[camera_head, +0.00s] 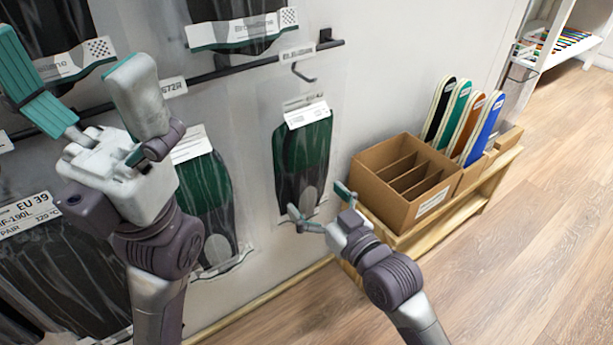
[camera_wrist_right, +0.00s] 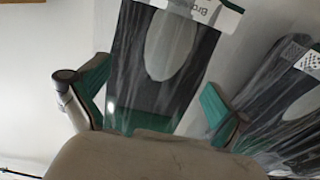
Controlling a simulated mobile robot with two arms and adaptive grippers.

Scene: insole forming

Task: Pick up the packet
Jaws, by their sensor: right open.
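The packet (camera_head: 303,158), clear film around a green and black insole with a white header card, hangs against the wall below a metal hook. It also shows in the right wrist view (camera_wrist_right: 165,65), with its lower end towards my right gripper. My right gripper (camera_head: 318,202) is open at the packet's bottom end. Its two teal-padded fingers (camera_wrist_right: 152,98) lie on either side of the packet in the wrist view; I cannot tell whether they touch it. My left gripper (camera_head: 88,88) is open, fingers wide apart, in front of other packets at the left.
A cardboard box (camera_head: 405,185) with dividers stands on a low wooden bench (camera_head: 480,195), right of my right gripper. Coloured insoles (camera_head: 467,120) stand behind it. Another packet (camera_head: 205,190) hangs left of the middle one. A dark rail (camera_head: 235,68) runs above. The wooden floor (camera_head: 560,200) at right is clear.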

